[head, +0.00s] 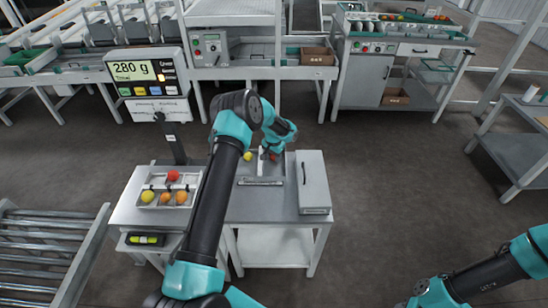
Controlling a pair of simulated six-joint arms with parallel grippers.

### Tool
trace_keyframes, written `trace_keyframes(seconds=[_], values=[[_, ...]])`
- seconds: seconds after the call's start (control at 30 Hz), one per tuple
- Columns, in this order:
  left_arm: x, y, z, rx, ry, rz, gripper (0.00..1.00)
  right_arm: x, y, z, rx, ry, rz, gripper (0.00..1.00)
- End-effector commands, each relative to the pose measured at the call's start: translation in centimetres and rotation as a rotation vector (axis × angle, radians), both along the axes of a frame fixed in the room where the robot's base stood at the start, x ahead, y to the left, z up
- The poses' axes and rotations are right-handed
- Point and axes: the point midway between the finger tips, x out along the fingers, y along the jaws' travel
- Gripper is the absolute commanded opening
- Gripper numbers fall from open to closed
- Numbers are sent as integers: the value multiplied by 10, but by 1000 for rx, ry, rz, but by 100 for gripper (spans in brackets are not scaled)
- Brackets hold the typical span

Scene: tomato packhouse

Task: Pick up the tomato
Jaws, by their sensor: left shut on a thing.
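My left arm reaches across the work table, and its gripper (264,156) points down over the far middle of the table. It is shut on a red-orange tomato (273,157), which shows only in part beside the pale fingers. I cannot tell whether the tomato touches the table. A yellow tomato (248,156) shows just left of the gripper. A tray (160,206) on the left of the table holds a red tomato (173,175), a yellow tomato (147,196) and orange ones (165,198). My right arm shows at the lower right, with its gripper out of view.
A scale display (141,71) reading 280 g stands on a post behind the tray. A grey box (314,182) stands at the table's right end. A roller conveyor (40,256) lies at the left. Benches and a cabinet (362,81) stand behind, with clear floor between.

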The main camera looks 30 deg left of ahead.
Motion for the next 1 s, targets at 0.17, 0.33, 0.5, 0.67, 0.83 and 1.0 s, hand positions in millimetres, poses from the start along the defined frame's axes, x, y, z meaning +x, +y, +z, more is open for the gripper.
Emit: trace_keyframes(seconds=[0.17,0.33,0.5,0.67,0.83,1.0], values=[[0,0,7,0,-1,0,34,0,0,0,0,0,0,33],[1,0,25,1,-2,1,34,0,0,0,0,0,0,33],[-9,-6,36,0,3,-1,34,0,0,0,0,0,0,33],[-29,-18,39,-1,2,-3,34,0,0,0,0,0,0,33],[-55,-34,42,0,2,-2,34,0,0,0,0,0,0,33],[-83,-51,45,0,3,-3,34,0,0,0,0,0,0,33]])
